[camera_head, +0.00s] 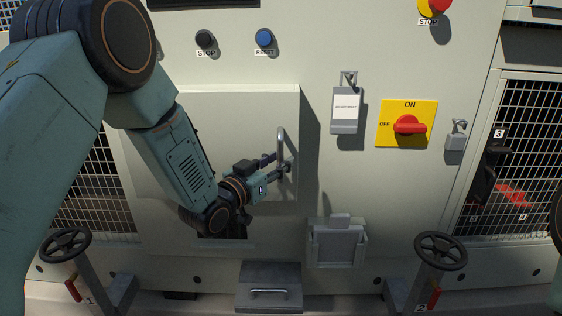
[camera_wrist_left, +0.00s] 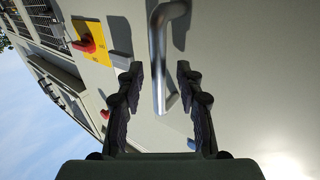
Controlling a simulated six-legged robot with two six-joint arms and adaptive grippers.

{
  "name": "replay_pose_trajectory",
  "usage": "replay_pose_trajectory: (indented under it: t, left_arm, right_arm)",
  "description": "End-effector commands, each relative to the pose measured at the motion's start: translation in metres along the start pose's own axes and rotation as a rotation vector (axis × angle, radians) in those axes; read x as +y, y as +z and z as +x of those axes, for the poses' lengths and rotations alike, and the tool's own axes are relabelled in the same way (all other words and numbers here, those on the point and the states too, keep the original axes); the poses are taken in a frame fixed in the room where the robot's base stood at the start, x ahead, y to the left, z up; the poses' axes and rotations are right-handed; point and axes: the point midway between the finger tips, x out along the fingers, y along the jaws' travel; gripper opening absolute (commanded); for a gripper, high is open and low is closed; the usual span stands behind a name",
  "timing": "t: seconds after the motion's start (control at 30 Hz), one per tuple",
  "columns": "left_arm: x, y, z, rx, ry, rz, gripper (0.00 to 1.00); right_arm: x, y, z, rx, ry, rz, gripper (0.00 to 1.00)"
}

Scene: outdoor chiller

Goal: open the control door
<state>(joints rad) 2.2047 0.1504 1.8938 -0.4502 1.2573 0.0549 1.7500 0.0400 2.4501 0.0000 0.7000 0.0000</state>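The control door (camera_head: 245,115) is a pale grey panel in the middle of the head view. Its right edge casts a shadow on the cabinet; I cannot tell if it stands ajar. A metal bar handle (camera_head: 281,146) is upright near that edge. My left gripper (camera_head: 280,164) is at the handle's lower part, reaching in from the left. In the left wrist view, the handle (camera_wrist_left: 157,60) lies between the parted fingers of the left gripper (camera_wrist_left: 160,80), with a gap visible on each side. My left arm hides part of the door. My right gripper is out of view.
Right of the door are a grey lockout box (camera_head: 345,108), a red rotary switch (camera_head: 409,125) on a yellow plate and a padlock (camera_head: 456,137). Below are a grey holder (camera_head: 337,245), a drawer-like box (camera_head: 268,280) and two handwheels (camera_head: 440,250) (camera_head: 65,245).

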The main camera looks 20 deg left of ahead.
Motion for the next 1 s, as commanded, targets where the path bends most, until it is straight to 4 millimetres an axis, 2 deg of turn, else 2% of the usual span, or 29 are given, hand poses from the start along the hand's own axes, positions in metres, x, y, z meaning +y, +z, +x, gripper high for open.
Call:
replay_pose_trajectory:
  t: [0.17, 0.47, 0.9, 1.0]
  left_arm:
    - [0.003, 0.001, 0.013, -0.001, 0.003, 0.000, 0.36]
    - [0.002, 0.000, 0.015, -0.001, 0.002, -0.002, 0.36]
    - [0.002, 0.000, 0.015, 0.000, 0.001, -0.002, 0.00]
    - [0.002, 0.000, 0.015, 0.001, 0.001, -0.002, 0.00]
  right_arm:
    - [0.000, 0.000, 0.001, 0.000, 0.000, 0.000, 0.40]
    - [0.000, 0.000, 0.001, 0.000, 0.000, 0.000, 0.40]
    - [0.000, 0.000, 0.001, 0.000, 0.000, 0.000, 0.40]
    - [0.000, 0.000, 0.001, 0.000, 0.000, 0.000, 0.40]
